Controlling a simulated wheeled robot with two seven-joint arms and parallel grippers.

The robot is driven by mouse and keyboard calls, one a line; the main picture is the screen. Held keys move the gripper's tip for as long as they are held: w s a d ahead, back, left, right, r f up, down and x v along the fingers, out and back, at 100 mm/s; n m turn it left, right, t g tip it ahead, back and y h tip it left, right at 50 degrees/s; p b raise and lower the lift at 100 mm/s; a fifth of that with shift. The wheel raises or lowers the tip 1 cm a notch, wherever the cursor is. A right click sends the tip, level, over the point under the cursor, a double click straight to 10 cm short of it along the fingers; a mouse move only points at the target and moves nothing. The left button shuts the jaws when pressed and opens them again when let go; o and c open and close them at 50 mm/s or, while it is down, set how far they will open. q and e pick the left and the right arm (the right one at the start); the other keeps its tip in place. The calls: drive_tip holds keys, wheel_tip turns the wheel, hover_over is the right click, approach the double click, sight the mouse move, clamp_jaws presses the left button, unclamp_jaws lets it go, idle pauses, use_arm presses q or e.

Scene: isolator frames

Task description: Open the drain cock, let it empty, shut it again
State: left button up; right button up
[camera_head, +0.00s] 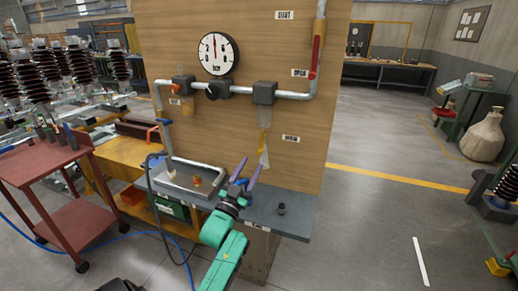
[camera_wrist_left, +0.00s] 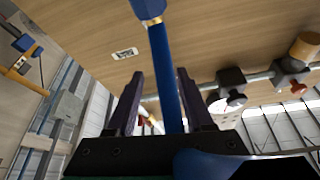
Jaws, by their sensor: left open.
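On the wooden panel (camera_head: 250,25), a translucent bowl (camera_head: 264,117) hangs under the right-hand pipe block (camera_head: 265,92). My right gripper is out of view.
A round gauge (camera_head: 217,53) and a red lever (camera_head: 315,55) are on the panel's pipework. A grey shelf (camera_head: 290,226) with a small dark cup (camera_head: 281,209) and a metal tray (camera_head: 178,187) juts out below.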

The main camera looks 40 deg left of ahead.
sight(259, 150)
use_arm(q)
drive_tip(key=x, duration=0.4)
drive_tip(key=f+p+x, duration=0.1)
drive_tip(key=x, duration=0.1)
drive_tip(key=shift+w+a+r, duration=0.1)
drive_tip(key=shift+w+r, duration=0.1)
drive_tip(key=shift+w, duration=0.3)
drive_tip(key=shift+w+r, duration=0.2)
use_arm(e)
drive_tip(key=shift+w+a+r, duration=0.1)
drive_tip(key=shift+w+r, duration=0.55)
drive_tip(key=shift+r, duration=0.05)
